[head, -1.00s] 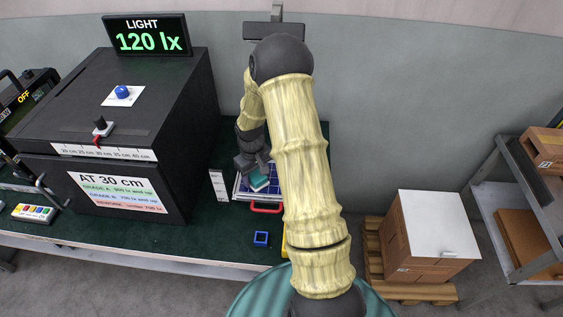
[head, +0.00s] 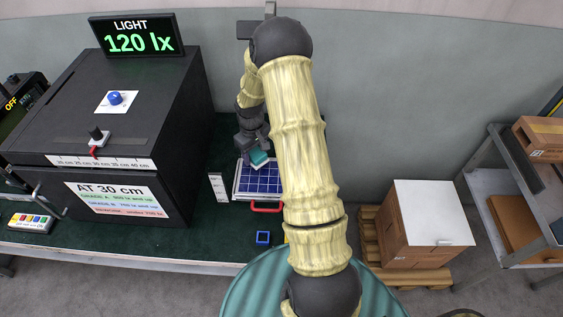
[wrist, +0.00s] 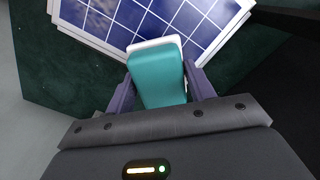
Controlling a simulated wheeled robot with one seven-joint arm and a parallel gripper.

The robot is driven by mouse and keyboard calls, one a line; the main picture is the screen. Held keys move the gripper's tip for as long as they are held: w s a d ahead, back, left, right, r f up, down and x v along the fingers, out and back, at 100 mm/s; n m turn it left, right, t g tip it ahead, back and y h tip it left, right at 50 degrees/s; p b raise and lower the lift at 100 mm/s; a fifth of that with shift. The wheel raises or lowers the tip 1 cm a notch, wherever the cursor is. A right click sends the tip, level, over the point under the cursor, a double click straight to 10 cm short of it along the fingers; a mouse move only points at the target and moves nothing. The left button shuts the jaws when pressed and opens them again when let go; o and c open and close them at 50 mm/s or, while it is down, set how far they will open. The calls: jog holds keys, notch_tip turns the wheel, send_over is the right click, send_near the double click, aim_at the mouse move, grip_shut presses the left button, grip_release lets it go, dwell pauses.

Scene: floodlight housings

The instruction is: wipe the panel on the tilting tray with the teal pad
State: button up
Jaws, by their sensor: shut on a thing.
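The teal pad (wrist: 160,75) has a white underside and sits between the two fingers of my gripper (wrist: 161,88) in the wrist view. In the head view my gripper (head: 255,153) holds the teal pad (head: 259,159) over the far part of the panel. The panel (head: 258,182) is blue with a pale grid and a white frame. It also shows in the wrist view (wrist: 205,18), just beyond the pad. The tray has a red handle (head: 266,208) at its front. I cannot tell whether the pad touches the panel.
A black light box (head: 110,130) with a display reading 120 lx (head: 138,34) stands left of the panel. A small blue open box (head: 263,238) sits near the bench's front edge. A carton (head: 425,225) on a pallet and a grey cart (head: 505,190) are at right.

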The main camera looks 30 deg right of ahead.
jog(key=shift+w+d+r+p, duration=0.1)
jog(key=shift+r+p, duration=0.5)
jog(key=shift+r, duration=0.3)
jog(key=shift+r+p, duration=1.2)
jog(key=shift+r, duration=0.5)
